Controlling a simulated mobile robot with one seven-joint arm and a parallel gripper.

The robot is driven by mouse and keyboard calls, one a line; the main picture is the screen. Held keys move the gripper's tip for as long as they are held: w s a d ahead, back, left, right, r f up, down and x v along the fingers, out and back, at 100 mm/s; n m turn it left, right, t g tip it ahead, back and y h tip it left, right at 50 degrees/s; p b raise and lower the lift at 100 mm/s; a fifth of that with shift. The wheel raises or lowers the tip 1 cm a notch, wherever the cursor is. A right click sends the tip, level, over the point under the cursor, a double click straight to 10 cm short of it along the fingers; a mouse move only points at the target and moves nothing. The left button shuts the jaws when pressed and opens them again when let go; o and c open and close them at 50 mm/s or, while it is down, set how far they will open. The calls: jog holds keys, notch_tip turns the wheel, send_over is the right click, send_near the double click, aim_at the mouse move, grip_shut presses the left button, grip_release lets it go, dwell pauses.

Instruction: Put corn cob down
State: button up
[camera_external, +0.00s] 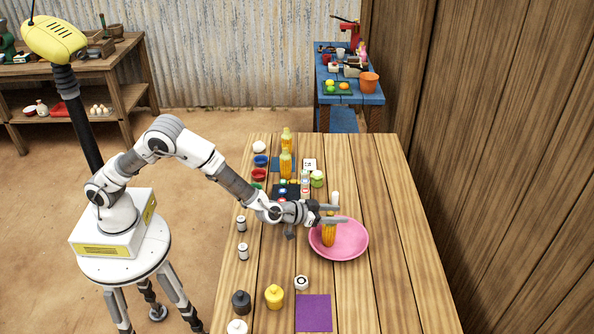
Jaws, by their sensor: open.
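Part of the cob's top is hidden by the fingers.
Small bowls, including a red bowl (259,174), and jars stand left of the plate. The table's right side is clear, beside a wooden wall (490,150).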

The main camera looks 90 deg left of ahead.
jog(key=s+d+r+m+g+h+p, duration=0.1)
jog(key=s+d+r+m+h, duration=0.2)
jog(key=s+r, duration=0.75)
jog(key=s+d+r+m+g+h, duration=0.1)
jog(key=s+d+r+h, duration=0.25)
jog(key=s+r, duration=0.75)
jog(key=s+a+f+g, duration=0.1)
jog(key=s+a+f, duration=0.1)
jog(key=s, duration=0.7)
jog(key=s+a+f+g+y, duration=0.1)
jog(key=s+a+g, duration=0.1)
jog(key=s, duration=0.7)
jog(key=s+a+f+g, duration=0.1)
jog(key=s+a, duration=0.3)
jog(key=s, duration=0.5)
jog(key=shift+f+m+g, duration=0.3)
jog(key=shift+f+g, duration=0.1)
jog(key=shift+f, duration=0.4)
jog(key=shift+o, duration=0.5)
notch_tip(320, 180, up, 8)
jog(key=p, duration=0.7)
jog(key=shift+p, duration=0.4)
jog(key=shift+s+f+y, duration=0.1)
jog(key=shift+f+y, duration=0.15)
jog(key=shift+f, duration=0.05)
